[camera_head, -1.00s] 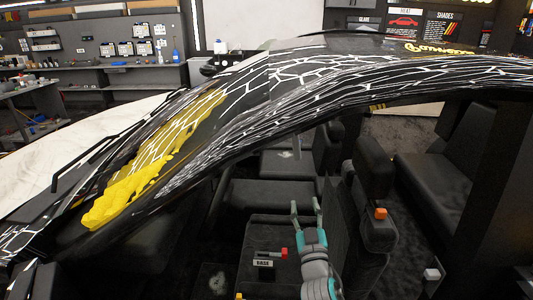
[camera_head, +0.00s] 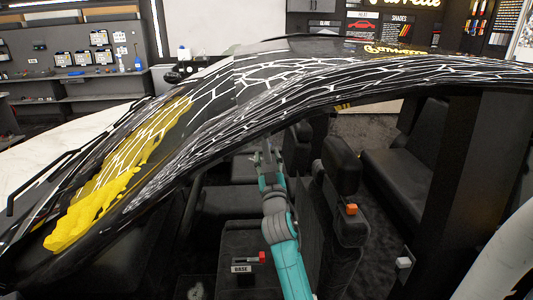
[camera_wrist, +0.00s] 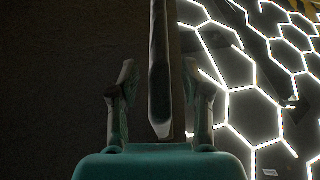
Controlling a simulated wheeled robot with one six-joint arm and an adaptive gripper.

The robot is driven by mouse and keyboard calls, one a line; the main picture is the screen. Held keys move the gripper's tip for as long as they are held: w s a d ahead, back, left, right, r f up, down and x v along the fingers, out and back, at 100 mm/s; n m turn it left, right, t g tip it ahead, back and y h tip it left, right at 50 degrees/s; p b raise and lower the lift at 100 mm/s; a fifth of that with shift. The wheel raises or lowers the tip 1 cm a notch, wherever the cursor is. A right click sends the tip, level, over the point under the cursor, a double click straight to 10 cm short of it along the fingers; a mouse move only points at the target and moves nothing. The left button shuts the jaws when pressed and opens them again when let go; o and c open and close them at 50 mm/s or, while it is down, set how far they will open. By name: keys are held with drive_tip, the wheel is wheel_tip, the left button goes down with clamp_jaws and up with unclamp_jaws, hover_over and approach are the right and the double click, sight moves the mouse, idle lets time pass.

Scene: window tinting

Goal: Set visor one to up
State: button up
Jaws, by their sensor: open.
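A thin dark panel, likely the visor (camera_wrist: 161,75), shows edge-on in the wrist view. It runs from the top of the view down between the two fingers of my gripper (camera_wrist: 159,85). The fingers are spread, with a gap visible on either side of the panel. In the head view my gripper (camera_head: 266,152) is raised inside the car, just under the front roof edge. I cannot clearly make out the visor there; the gripper and roof edge cover that spot.
The car's roof frame (camera_head: 300,97) arches close above my arm. The front seat headrest (camera_head: 341,160) with an orange block (camera_head: 351,209) stands to the right. A BASE label (camera_head: 241,269) with a red-ended lever sits below. Bright hexagonal lights (camera_wrist: 250,100) show at the right of the wrist view.

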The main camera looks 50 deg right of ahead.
drive_tip(key=shift+x, duration=1.2)
drive_tip(key=shift+c, duration=0.3)
clamp_jaws()
